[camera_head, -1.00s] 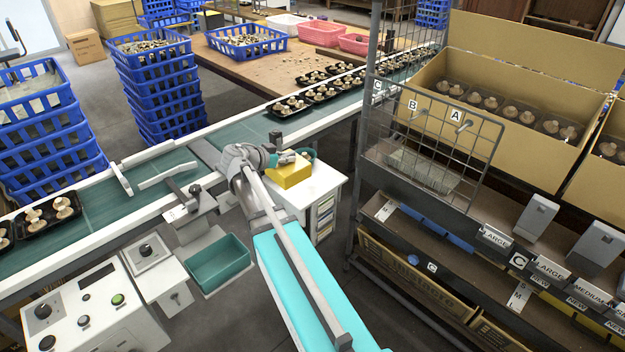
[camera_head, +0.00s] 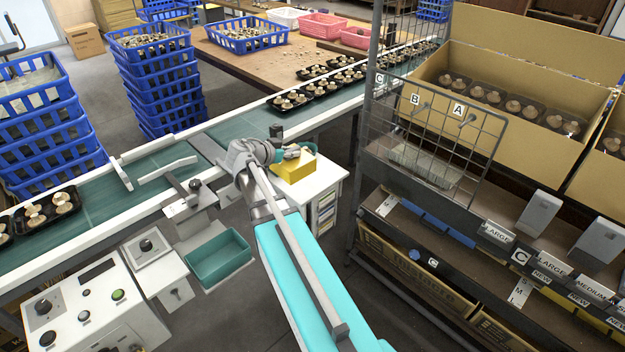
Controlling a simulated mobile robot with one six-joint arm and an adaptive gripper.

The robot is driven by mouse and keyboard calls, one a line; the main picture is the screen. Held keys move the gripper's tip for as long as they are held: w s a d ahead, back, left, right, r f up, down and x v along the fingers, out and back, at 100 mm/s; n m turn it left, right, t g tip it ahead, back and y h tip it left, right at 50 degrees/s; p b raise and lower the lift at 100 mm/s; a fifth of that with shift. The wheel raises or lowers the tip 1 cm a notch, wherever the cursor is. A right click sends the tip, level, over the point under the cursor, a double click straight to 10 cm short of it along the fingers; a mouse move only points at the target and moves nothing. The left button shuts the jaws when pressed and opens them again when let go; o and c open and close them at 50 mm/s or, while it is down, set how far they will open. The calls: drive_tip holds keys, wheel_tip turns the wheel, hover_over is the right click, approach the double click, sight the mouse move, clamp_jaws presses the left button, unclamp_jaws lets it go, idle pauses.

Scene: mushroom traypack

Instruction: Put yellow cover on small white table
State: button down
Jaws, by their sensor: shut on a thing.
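The yellow cover (camera_head: 296,169) is a small yellow block-like piece at the end of my arm. My gripper (camera_head: 290,153) is shut on it from above, and my wrist hides part of the hold. The small white table (camera_head: 325,177) stands beside the conveyor with shelves of papers in its side. The cover is over the left part of its top. I cannot tell whether the cover touches the top.
The green conveyor (camera_head: 90,196) with mushroom trays runs behind the table. A wire-mesh rack (camera_head: 440,150) stands close on the right. A teal bin (camera_head: 220,258) is at front left. Stacked blue crates (camera_head: 160,90) stand beyond the conveyor.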

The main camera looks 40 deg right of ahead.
sight(306, 160)
drive_tip(key=shift+s+d+f, duration=0.1)
drive_tip(key=shift+s+d, duration=0.25)
drive_tip(key=shift+s, duration=0.35)
drive_tip(key=shift+s+d+f, duration=0.1)
drive_tip(key=shift+s+d, duration=0.25)
drive_tip(key=shift+s, duration=0.3)
drive_tip(key=shift+s+d+f, duration=0.1)
drive_tip(key=shift+s+d, duration=0.25)
drive_tip(key=shift+s, duration=0.35)
drive_tip(key=w+d+f+b, duration=0.9)
drive_tip(key=shift+d, duration=0.3)
drive_tip(key=shift+w+f+b, duration=0.1)
drive_tip(key=shift+f+b, duration=0.05)
drive_tip(key=shift+b, duration=0.2)
drive_tip(key=shift+w+d+f+b, duration=0.1)
drive_tip(key=shift+d+f+b, duration=0.05)
drive_tip(key=shift+f+b, duration=0.85)
drive_tip(key=shift+w+d+f+b, duration=0.1)
drive_tip(key=shift+d+f+b, duration=0.05)
drive_tip(key=shift+f+b, duration=0.8)
